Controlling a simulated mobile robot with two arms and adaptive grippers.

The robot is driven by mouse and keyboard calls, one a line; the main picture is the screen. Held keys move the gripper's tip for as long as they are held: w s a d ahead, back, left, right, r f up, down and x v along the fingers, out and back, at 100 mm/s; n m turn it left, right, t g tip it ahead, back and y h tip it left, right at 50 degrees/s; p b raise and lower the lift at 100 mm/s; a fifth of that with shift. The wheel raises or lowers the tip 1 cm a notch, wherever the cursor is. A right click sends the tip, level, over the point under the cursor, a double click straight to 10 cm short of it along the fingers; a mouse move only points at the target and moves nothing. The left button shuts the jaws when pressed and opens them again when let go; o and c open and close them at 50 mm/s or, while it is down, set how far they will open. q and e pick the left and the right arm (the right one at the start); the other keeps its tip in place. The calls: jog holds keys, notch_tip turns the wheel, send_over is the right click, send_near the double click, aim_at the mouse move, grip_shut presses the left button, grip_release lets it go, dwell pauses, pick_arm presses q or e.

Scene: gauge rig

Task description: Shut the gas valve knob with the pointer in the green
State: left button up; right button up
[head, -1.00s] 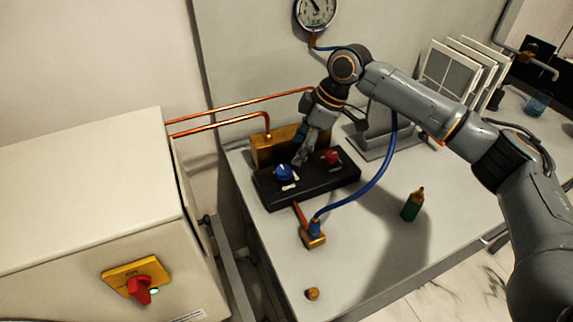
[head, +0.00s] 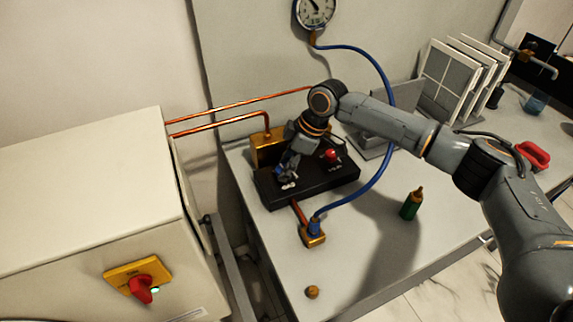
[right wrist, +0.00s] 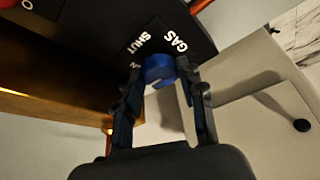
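The blue gas valve knob (right wrist: 159,68) sits on the black panel (head: 325,182), beside white "GAS" and "SHUT" lettering in the right wrist view. My right gripper (right wrist: 160,72) is open, its two fingers on either side of the knob; I cannot tell whether they touch it. In the head view the right gripper (head: 284,172) is down at the panel's left end and mostly hides the knob. The round gauge (head: 315,12) is on the back wall, cut by the top edge; its pointer is too small to read against any green. My left gripper is out of view.
A red knob (head: 330,156) is close to the right of my gripper. A blue hose (head: 377,165) loops to a brass fitting (head: 313,235). A green bottle (head: 411,204) and a small brass piece (head: 312,292) stand on the bench. A cabinet with a red switch (head: 141,288) is left.

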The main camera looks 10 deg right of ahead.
jog(key=c, duration=0.4)
jog(key=m+p, duration=0.1)
jog(key=p, duration=0.2)
jog(key=m+t+p, duration=0.1)
jog(key=m+p, duration=0.1)
jog(key=m+h+p, duration=0.1)
jog(key=p, duration=0.2)
jog(key=shift+s+a+r+m+t+p, duration=0.1)
jog(key=shift+s+r+m+t+p, duration=0.1)
jog(key=shift+m+t+p, duration=0.1)
jog(key=shift+f+m+p, duration=0.25)
jog(key=shift+m+p, duration=0.15)
jog(key=shift+m, duration=0.1)
jog(key=o, duration=1.2)
